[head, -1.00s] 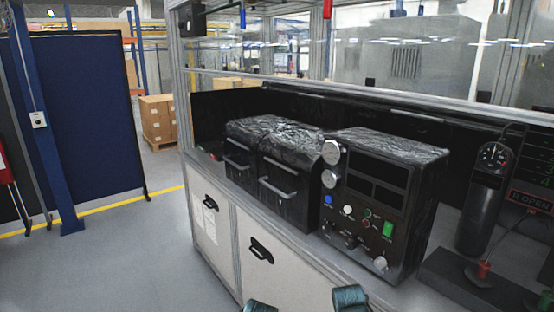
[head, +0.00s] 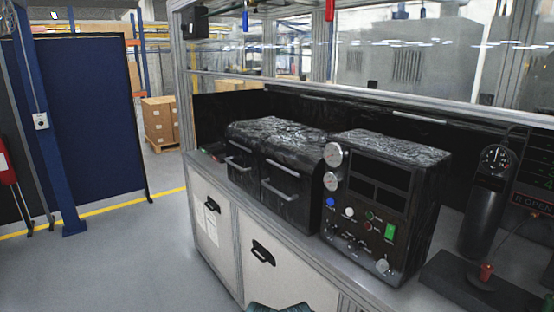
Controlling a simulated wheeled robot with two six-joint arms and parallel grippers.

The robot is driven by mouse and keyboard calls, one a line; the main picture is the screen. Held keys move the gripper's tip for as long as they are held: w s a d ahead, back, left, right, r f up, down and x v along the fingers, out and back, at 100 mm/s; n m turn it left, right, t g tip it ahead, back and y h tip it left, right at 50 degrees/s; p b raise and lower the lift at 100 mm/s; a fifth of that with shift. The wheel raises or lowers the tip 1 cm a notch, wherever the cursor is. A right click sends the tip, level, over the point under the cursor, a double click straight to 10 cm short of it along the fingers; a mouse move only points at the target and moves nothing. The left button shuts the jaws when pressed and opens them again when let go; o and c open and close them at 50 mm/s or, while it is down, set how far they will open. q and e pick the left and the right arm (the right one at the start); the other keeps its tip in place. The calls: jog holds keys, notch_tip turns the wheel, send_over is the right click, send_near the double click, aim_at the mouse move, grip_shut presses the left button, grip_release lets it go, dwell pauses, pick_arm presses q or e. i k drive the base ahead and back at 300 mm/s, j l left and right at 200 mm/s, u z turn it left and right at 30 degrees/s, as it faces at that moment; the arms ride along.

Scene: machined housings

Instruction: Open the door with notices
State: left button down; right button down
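The door with notices (head: 200,238) is a white cabinet door at the left end of the bench front. White paper sheets (head: 211,225) are fixed to it, and a black handle (head: 212,205) sits near its upper right. It looks shut. To its right is another white door (head: 275,285) with a black handle (head: 262,253) and no sheets visible. A dark teal part of my own arm shows at the bottom edge, below the second door. Neither gripper's fingers can be made out.
The bench top carries two black boxes with silver handles (head: 280,191), a control unit with gauges (head: 365,205) and a dark cylinder with a dial (head: 485,205). Open grey floor (head: 150,260) lies left of the cabinet, with a blue partition (head: 95,120) beyond.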

aim_at(211, 209)
jog(key=i+j, duration=0.55)
jog(key=i, duration=0.15)
jog(key=i+j, duration=1.15)
jog(key=i, duration=0.2)
jog(key=i+j, duration=0.55)
jog(key=i+u, duration=0.05)
jog(key=i, duration=0.05)
